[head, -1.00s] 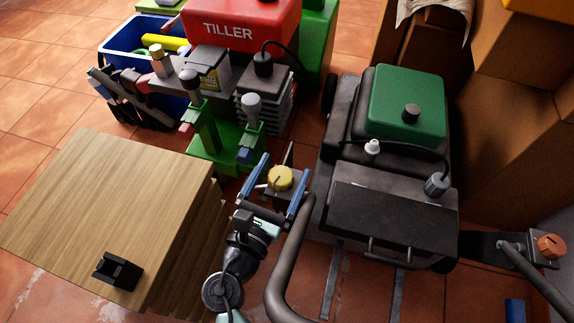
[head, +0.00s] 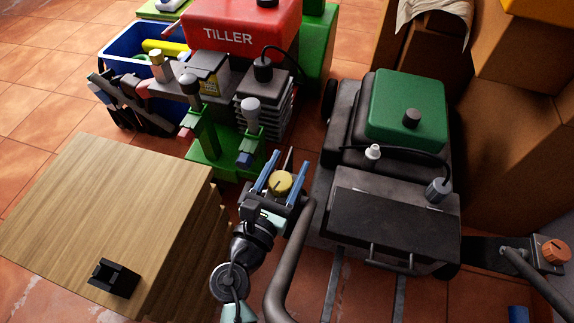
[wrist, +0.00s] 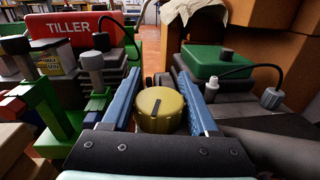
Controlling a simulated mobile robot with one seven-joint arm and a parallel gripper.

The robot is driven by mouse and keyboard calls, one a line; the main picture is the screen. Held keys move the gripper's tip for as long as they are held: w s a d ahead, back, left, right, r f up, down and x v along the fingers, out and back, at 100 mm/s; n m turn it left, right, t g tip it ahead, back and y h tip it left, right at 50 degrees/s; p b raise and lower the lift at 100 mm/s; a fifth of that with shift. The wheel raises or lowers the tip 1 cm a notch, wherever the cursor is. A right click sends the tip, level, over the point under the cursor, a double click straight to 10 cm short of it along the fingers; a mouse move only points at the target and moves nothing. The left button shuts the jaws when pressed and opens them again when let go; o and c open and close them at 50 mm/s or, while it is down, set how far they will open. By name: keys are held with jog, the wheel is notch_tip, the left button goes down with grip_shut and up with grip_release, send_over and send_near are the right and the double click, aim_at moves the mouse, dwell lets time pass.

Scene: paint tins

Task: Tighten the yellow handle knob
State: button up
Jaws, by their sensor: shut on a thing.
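The yellow knob (head: 281,182) sits on a bracket by the left handle bar (head: 292,250) of the mower-like machine. It also shows in the wrist view (wrist: 160,110), round and ribbed, with a dark pointer line on its top, slightly right of straight away from me. My gripper (head: 287,163), also in the wrist view (wrist: 163,80), has its two blue fingers on either side of the knob and is shut on it. The fingertips reach past the knob. The knob's lower part and its mount are hidden by my gripper.
The machine with the green cover (head: 408,105) stands just right. An orange knob (head: 555,251) is on the far right handle. A wooden block (head: 110,200) with a black holder (head: 113,277) is at left. The red tiller (head: 240,30) and blue crate (head: 120,42) stand behind.

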jog(key=shift+m+h, duration=0.3)
jog(key=shift+h, duration=0.1)
jog(key=shift+c, duration=0.3)
jog(key=m+g+h+p, duration=0.1)
jog(key=h, duration=0.1)
jog(key=m+g+h, duration=0.2)
jog(key=shift+s+d+r+p, duration=0.1)
jog(key=shift+s+d+p, duration=0.1)
jog(key=shift+d+p, duration=0.2)
jog(key=shift+s+d+m+g+h+p, duration=0.1)
jog(key=shift+s+m+g+h+p, duration=0.05)
jog(key=shift+m+g+h, duration=0.6)
jog(key=shift+s+d+m+g+h+p, duration=0.1)
jog(key=shift+s+m+g+h+p, duration=0.05)
jog(key=shift+m+g+h, duration=0.6)
jog(key=shift+g, duration=0.3)
jog(key=o, duration=1.4)
notch_tip(320, 180, up, 10)
jog(key=p, duration=0.6)
